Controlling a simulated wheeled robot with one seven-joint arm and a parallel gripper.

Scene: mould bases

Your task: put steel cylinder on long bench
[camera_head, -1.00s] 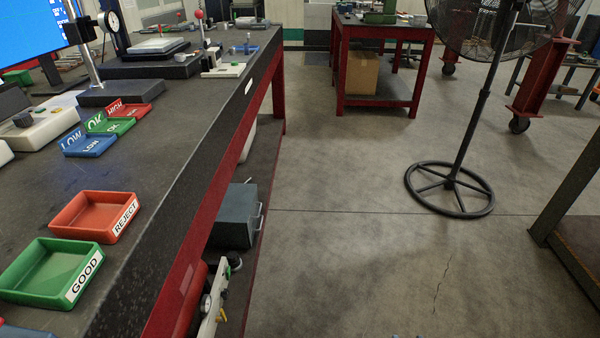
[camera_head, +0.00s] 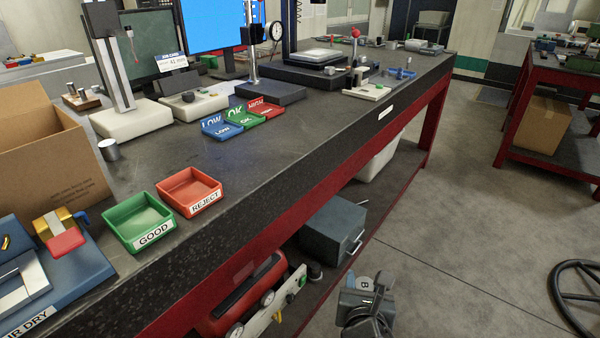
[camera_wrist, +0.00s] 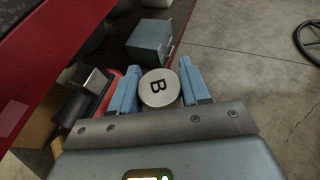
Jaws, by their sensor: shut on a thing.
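My gripper (camera_head: 366,290) is low in the head view, beside the front of the long bench (camera_head: 250,158) and out over the floor. It is shut on the steel cylinder (camera_wrist: 158,88), a round grey piece with a black "B" on its top. The cylinder sits between the two blue fingers in the wrist view, and its top also shows in the head view (camera_head: 365,283). The long bench has a dark speckled top and a red frame. A second small metal cylinder (camera_head: 109,149) stands on the bench near the cardboard box.
On the bench are a green GOOD tray (camera_head: 138,222), a red REJECT tray (camera_head: 188,191), a cardboard box (camera_head: 48,160) and gauges. Dark bench top is bare behind and right of the trays. A grey case (camera_head: 333,230) and red tank (camera_head: 240,300) are on the lower shelf.

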